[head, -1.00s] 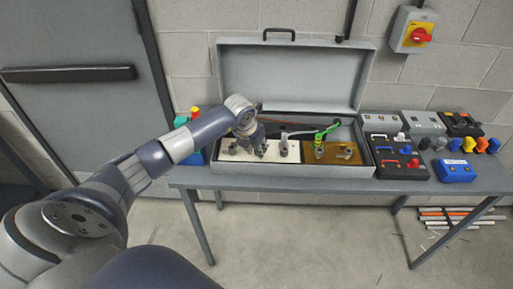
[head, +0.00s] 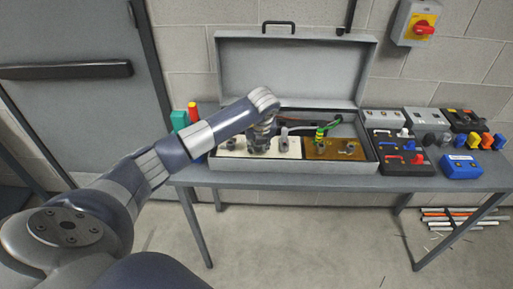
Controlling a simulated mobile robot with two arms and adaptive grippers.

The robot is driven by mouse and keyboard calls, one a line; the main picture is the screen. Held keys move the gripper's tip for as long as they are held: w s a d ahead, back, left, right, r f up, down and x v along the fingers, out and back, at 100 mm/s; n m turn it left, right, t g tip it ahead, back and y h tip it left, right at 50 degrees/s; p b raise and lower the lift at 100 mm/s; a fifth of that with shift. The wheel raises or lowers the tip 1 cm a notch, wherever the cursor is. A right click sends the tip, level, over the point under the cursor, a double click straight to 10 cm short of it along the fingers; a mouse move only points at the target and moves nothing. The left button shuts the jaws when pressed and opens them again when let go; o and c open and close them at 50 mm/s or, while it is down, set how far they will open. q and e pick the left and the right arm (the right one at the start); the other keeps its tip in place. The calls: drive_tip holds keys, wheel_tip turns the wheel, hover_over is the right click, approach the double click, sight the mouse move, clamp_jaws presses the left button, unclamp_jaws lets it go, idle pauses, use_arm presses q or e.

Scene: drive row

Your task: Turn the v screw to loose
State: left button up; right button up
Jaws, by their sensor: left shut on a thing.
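An open grey case on the table holds a white panel (head: 294,154) and a brown panel (head: 334,156), each with small grey screw terminals. My left gripper (head: 259,151) points down onto the white panel, between a terminal at its left (head: 232,144) and one at its right (head: 284,144). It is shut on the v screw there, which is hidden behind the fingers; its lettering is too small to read. My right gripper is out of view.
The case's raised lid (head: 295,75) stands behind my wrist. Switch boxes and coloured connectors, including a blue box (head: 460,167), crowd the table at the right. Green and red items (head: 181,120) stand left of the case. A red-handled switch (head: 417,24) hangs on the wall.

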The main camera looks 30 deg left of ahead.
use_arm(q)
drive_tip(key=n+b, duration=0.1)
drive_tip(key=n, duration=0.1)
drive_tip(key=n+g+b, duration=0.1)
drive_tip(key=n+y+b, duration=0.1)
drive_tip(key=n, duration=0.1)
drive_tip(key=shift+w+d+n, duration=0.25)
drive_tip(key=shift+w+n, duration=0.05)
drive_tip(key=shift+w, duration=0.05)
drive_tip(key=shift+w+r+n+g+b, duration=0.1)
drive_tip(key=shift+n+g+b, duration=0.4)
drive_tip(key=shift+n, duration=0.45)
drive_tip(key=shift+w+r+n+g+b, duration=0.1)
drive_tip(key=shift+n+g+b, duration=0.4)
drive_tip(key=shift+n, duration=0.45)
drive_tip(key=o, duration=1)
drive_tip(key=shift+f+y, duration=0.1)
drive_tip(key=shift+y, duration=0.2)
